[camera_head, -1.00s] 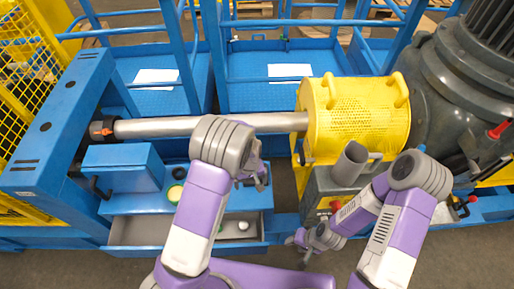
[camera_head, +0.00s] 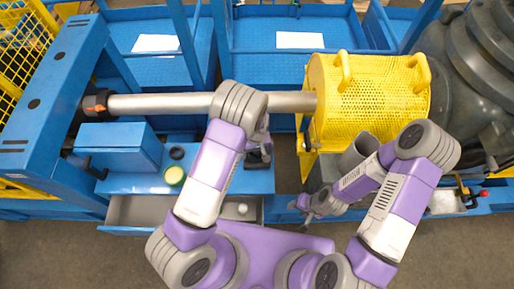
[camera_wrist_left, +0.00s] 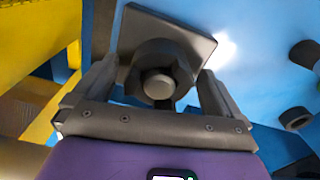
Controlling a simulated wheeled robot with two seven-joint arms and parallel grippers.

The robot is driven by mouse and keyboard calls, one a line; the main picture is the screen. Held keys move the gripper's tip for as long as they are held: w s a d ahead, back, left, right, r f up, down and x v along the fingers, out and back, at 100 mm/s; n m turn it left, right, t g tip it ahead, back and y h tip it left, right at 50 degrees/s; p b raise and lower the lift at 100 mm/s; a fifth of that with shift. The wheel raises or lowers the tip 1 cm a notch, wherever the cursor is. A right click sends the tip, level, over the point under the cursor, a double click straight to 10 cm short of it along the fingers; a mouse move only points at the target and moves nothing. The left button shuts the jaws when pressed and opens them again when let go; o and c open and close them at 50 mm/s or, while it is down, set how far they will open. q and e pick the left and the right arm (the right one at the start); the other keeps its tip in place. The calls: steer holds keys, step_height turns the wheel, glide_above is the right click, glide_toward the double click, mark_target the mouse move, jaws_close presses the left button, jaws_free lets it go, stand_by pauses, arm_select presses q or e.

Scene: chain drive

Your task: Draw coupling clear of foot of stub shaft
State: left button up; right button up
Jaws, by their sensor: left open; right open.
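The stub shaft shows in the left wrist view as a grey round end (camera_wrist_left: 157,84) inside a dark collar, which looks like the coupling (camera_wrist_left: 150,54). Behind it is a dark square foot plate (camera_wrist_left: 190,34) on a blue surface. My left gripper (camera_wrist_left: 157,92) is open, with one finger on either side of the coupling; I cannot tell whether they touch it. In the head view my left gripper (camera_head: 260,138) is over the blue bench, mostly hidden by its arm, with part of the dark foot (camera_head: 259,161) showing below. My right gripper (camera_head: 307,208) is open and empty, right of the bench.
An open drawer (camera_head: 145,211) juts out below. A long grey shaft (camera_head: 165,104) runs behind to the yellow guard (camera_head: 375,105). Clear floor lies in front.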

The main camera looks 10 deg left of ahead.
arm_select(q)
steer(key=shift+f, duration=0.1)
jaws_close()
stand_by(0.6)
